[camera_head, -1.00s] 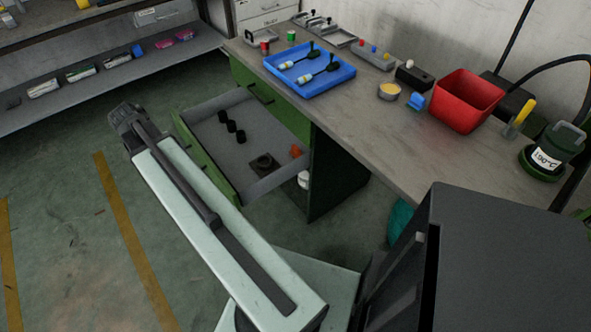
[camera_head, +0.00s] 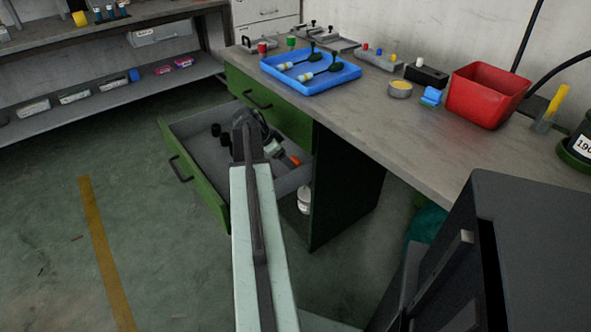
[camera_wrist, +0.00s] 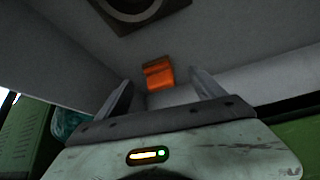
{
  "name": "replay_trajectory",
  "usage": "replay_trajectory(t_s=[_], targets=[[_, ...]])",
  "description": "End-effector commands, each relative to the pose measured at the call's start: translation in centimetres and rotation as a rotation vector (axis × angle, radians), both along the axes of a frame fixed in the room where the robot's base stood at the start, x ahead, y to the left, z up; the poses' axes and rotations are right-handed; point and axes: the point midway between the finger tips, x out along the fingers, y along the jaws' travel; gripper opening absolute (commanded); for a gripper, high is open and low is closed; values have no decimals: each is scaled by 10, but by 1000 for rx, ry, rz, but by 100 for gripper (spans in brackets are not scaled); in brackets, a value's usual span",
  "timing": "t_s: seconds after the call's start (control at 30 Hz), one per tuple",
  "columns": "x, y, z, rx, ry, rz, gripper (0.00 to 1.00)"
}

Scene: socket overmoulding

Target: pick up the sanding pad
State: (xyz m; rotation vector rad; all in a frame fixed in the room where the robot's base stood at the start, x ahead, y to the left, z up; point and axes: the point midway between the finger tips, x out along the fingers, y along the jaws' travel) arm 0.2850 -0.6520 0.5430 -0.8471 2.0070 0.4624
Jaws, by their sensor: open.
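A small orange block (camera_wrist: 158,75), which looks to be the sanding pad, lies in the open drawer against its light grey inside. In the head view the orange block (camera_head: 295,160) shows near the drawer's right end, just right of my gripper (camera_head: 276,153). In the wrist view my gripper (camera_wrist: 162,82) is open, with one finger on each side of the block as seen. The block appears beyond the fingertips, and nothing is held. My arm hides part of the drawer in the head view.
The bench top (camera_head: 385,125) above carries a blue tray (camera_head: 318,88) and a red bin (camera_head: 487,95).

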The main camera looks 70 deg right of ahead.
Motion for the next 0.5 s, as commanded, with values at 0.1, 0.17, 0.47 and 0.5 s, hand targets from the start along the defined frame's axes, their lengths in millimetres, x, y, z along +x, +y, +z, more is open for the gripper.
replay_trajectory(t_s=[0.1, 0.17, 0.47, 0.5], targets=[[-6, -5, -12, 0, 0, -1, 78], [-12, -10, -20, 0, 0, -2, 78], [-24, -22, -38, 0, 0, 1, 78], [-24, -22, -38, 0, 0, 1, 78]])
